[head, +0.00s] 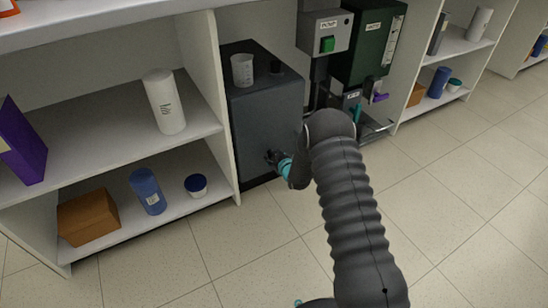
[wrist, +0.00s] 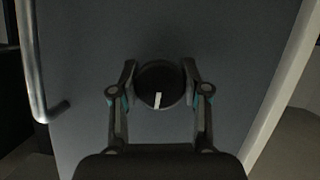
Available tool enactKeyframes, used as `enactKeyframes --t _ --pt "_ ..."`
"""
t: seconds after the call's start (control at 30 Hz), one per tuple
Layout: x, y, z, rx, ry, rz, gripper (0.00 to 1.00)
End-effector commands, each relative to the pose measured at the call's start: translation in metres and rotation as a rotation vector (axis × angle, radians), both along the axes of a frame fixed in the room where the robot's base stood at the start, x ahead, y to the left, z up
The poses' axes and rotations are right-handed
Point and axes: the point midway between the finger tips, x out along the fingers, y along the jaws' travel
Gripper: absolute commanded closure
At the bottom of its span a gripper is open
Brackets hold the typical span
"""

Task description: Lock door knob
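The door knob (wrist: 160,86) is a round black dial with a white mark pointing almost straight down in the wrist view. It sits on the dark grey door (wrist: 230,60) of a cabinet, which also shows in the head view (head: 262,120). My gripper (wrist: 160,80) has one finger on each side of the knob, and both pads appear to touch its rim. In the head view my gripper (head: 272,157) is at the lower right of the cabinet front, and the knob is hidden there. A metal bar handle (wrist: 33,70) is on the door at the left of the wrist view.
A beaker (head: 242,70) stands on the cabinet. White shelves with a white bottle (head: 164,101), a blue bottle (head: 147,190) and a brown box (head: 88,217) are at the left. A green-and-grey rig (head: 368,45) stands at the right. The tiled floor (head: 480,190) is clear at the right.

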Motion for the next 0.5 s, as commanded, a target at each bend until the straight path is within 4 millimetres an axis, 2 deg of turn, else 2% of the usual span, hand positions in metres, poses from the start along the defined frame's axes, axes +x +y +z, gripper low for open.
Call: enactKeyframes --t 0.27,0.5 --pt "0.0002 0.0003 -0.0004 0.017 0.010 0.001 0.89" --pt "0.0007 -0.0001 -0.0014 0.104 0.068 0.001 0.89"
